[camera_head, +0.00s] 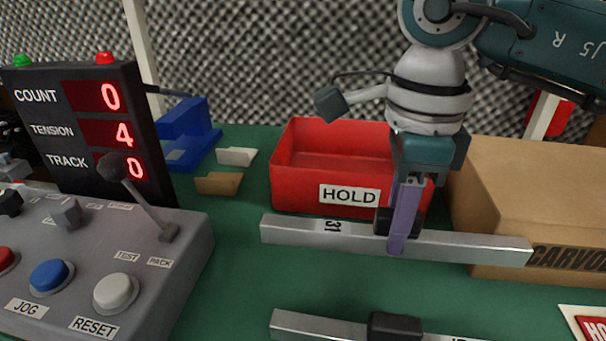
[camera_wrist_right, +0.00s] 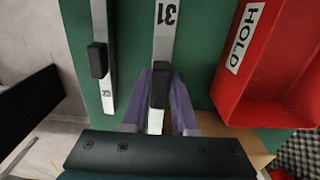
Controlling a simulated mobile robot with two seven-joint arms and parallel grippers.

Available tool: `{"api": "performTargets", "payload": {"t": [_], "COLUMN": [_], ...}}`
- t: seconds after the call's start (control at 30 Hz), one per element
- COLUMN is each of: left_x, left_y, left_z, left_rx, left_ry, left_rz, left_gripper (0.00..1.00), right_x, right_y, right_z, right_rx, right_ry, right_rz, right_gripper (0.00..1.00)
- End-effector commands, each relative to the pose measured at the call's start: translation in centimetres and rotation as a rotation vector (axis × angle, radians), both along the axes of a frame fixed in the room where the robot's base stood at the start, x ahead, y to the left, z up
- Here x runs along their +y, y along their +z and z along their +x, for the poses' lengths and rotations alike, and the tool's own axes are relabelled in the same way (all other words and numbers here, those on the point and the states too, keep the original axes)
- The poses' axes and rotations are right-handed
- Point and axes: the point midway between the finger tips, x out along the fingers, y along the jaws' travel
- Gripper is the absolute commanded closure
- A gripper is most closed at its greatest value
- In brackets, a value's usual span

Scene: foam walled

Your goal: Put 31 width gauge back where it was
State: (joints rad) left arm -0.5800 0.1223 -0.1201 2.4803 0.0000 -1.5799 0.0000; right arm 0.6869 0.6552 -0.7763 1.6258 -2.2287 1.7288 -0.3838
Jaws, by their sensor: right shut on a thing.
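The 31 width gauge (camera_head: 310,231) is a long silver bar marked 31 with a black block grip near its middle. My right gripper (camera_head: 403,218) is shut on that black grip, its purple fingers pointing down. The bar lies crosswise in front of the red HOLD bin and overlaps the carton's lower edge in the head view. I cannot tell how high it is above the table. In the right wrist view, the gauge (camera_wrist_right: 164,38) runs between the purple fingers (camera_wrist_right: 160,98). My left gripper is not in view.
A second silver bar (camera_head: 310,325) with a black grip lies nearer on the green table. The red HOLD bin (camera_head: 295,185) stands behind, the cardboard carton (camera_head: 520,180) at right. A grey control console (camera_head: 185,240) with a lever is at left. Green table between console and gauge is clear.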

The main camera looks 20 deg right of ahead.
Motion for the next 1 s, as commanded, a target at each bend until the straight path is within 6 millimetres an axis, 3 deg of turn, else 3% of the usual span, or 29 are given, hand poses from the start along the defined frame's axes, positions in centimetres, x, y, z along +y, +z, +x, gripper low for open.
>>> {"api": "performTargets", "payload": {"t": [0.17,0.43,0.77,0.8,1.0], "left_x": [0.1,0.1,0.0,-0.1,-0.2], "left_y": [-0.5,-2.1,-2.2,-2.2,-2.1], "left_z": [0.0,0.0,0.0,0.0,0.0], "left_rx": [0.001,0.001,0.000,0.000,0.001], "left_ry": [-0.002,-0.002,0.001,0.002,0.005], "left_rz": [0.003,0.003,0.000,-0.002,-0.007], "left_gripper": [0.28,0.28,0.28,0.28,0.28], "right_x": [0.1,0.1,0.0,0.0,0.0], "right_y": [-1.3,-5.5,-5.7,-5.8,-5.6], "right_z": [0.0,-0.1,0.0,0.0,0.0], "right_rx": [-0.001,0.000,-0.003,-0.002,-0.002], "right_ry": [-0.001,-0.002,-0.001,-0.001,-0.001], "right_rz": [0.001,0.001,-0.001,0.000,0.000], "right_gripper": [1.00,1.00,1.00,0.72,0.50]}}
